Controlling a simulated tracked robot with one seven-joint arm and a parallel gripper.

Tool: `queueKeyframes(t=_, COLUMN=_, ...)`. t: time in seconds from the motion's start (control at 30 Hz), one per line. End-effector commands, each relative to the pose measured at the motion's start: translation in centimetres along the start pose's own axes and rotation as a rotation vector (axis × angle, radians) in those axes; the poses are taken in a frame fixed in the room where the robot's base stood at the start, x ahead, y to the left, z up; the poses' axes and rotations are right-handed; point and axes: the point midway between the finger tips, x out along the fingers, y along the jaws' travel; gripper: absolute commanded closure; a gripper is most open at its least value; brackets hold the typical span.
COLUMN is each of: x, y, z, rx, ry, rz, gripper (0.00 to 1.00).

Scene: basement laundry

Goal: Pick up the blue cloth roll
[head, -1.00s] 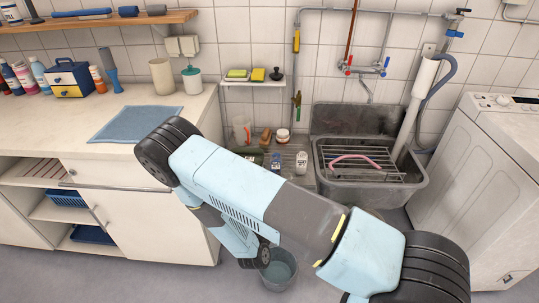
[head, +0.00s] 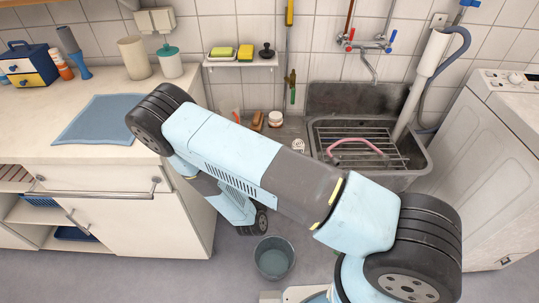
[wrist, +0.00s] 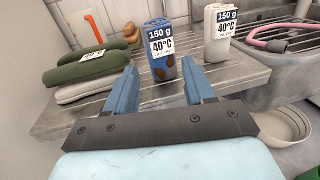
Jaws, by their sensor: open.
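The blue cloth roll (wrist: 162,52) stands upright on the ribbed grey draining surface in the wrist view. It has brown spots and a white label reading 150 g and 40°C. My gripper (wrist: 158,80) is open and empty. Its two blue fingers point toward the roll, which shows just beyond the gap between the fingertips. I cannot tell whether any finger touches it. In the head view my arm hides both the blue roll and the gripper.
A white roll (wrist: 221,38) with a similar label stands to the right of the blue one. Green (wrist: 85,70) and grey rolls lie stacked at the left. A sink (head: 395,172) with a wire rack and pink hose lies to the right. A bucket (head: 274,258) stands on the floor.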

Motion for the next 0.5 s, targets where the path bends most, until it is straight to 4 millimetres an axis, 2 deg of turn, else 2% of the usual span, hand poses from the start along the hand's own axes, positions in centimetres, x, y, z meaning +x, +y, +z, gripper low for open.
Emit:
queueKeyframes(t=0.03, x=0.0, y=0.1, z=0.0, rx=0.0, ry=0.0, rz=0.002, gripper=0.41)
queueKeyframes(t=0.17, x=0.8, y=0.1, z=0.0, rx=0.001, ry=-0.001, rz=0.001, gripper=0.29)
queueKeyframes(t=0.33, x=3.6, y=0.2, z=0.0, rx=0.003, ry=-0.001, rz=0.001, gripper=0.13)
queueKeyframes(t=0.5, x=6.4, y=0.2, z=0.0, rx=0.002, ry=-0.001, rz=0.001, gripper=0.13)
